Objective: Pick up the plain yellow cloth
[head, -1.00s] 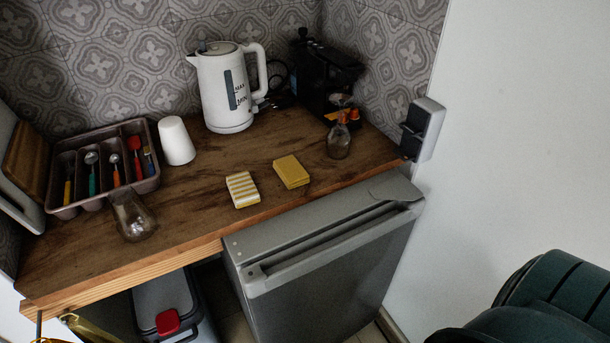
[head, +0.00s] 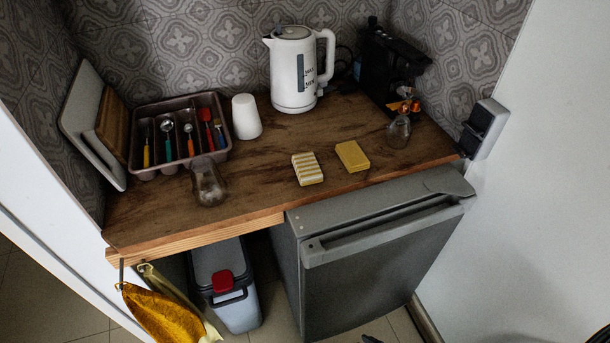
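A plain yellow folded block (head: 352,156), cloth or sponge, lies flat on the wooden counter near its front edge. A yellow-and-white striped block (head: 307,168) lies just left of it, with a small gap between. A golden-yellow cloth (head: 162,313) hangs from a hook below the counter's left front corner, its lower end near the frame's bottom. A paler yellowish cloth (head: 182,296) hangs beside it, partly hidden by it. Neither of my grippers can be made out.
On the counter (head: 255,188) stand a cutlery tray (head: 137,160), white cup (head: 246,117), kettle (head: 295,75), black coffee machine (head: 388,65) and glass bottles (head: 208,184) (head: 399,131). Below are a lidded bin (head: 238,306) and a small grey fridge (head: 375,265). Walls close both sides.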

